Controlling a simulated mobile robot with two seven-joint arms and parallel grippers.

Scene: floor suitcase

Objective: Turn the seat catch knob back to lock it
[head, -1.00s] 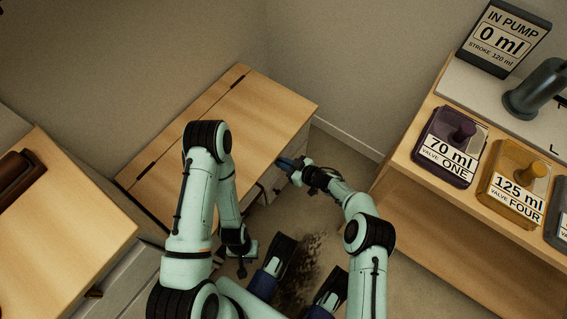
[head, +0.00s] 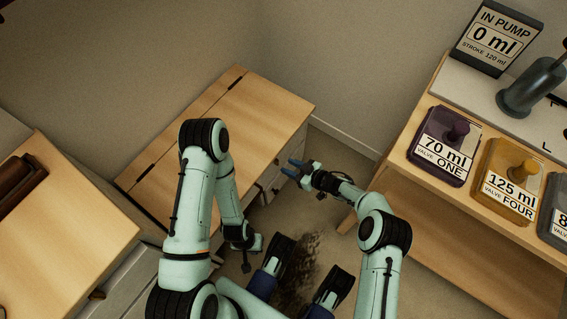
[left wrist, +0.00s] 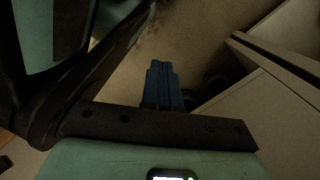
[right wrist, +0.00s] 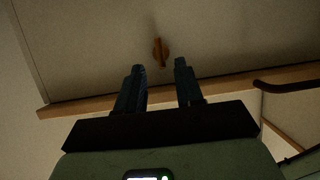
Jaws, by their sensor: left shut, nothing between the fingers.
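The catch knob (right wrist: 160,53) is a small orange-brown bar on a pale panel (right wrist: 90,45), seen in the right wrist view. Its bar stands nearly upright in that picture. My right gripper (right wrist: 159,66) is open, its fingers apart to either side below the knob, with nothing between them. In the head view my right gripper (head: 293,167) is beside the front of the wooden-topped bench (head: 245,110); the knob cannot be made out there. My left gripper (left wrist: 160,65) is shut and empty, pointing down near the floor, clear of the knob.
A dark bar handle (right wrist: 290,86) is at the right of the right wrist view. Wooden shelving at right holds a purple valve box (head: 437,145) and an amber one (head: 511,180). A wooden cabinet (head: 75,220) stands at left. Open floor lies between bench and shelving.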

